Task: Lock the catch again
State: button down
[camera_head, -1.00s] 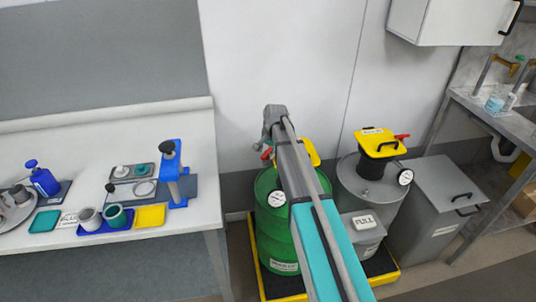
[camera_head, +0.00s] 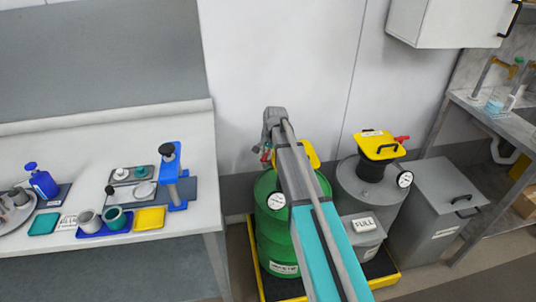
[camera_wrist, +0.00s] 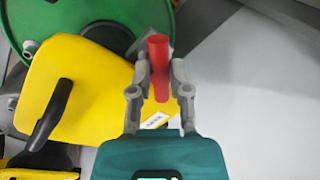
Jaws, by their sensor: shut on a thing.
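The catch is a red lever (camera_wrist: 158,68) at the edge of a yellow lid (camera_wrist: 85,85) in the wrist view. My gripper (camera_wrist: 159,72) is shut on the red lever, with one finger on each side of it. The lid is on the green drum (camera_wrist: 100,18), and a black handle (camera_wrist: 50,115) shows on it. In the head view my arm hides most of this lid, and only a yellow part (camera_head: 312,152) shows beside it. A bit of red shows left of my arm. I cannot tell whether the catch is locked.
A grey drum (camera_head: 372,203) with another yellow lid (camera_head: 379,146) and a red lever (camera_head: 402,139) stands to the right. A grey bin (camera_head: 440,215) is beside it. A bench (camera_head: 110,250) with several small items is at left.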

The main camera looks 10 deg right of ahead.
jog(key=shift+m, duration=0.3)
jog(key=m, duration=0.4)
jog(key=shift+a+t+h, duration=0.2)
jog(key=shift+t+h, duration=0.1)
jog(key=m+h, duration=0.1)
jog(key=m, duration=0.4)
jog(key=shift+w+a, duration=0.15)
jog(key=c, duration=0.6)
grip_release()
jog(key=shift+w, duration=0.1)
jog(key=shift+r, duration=0.15)
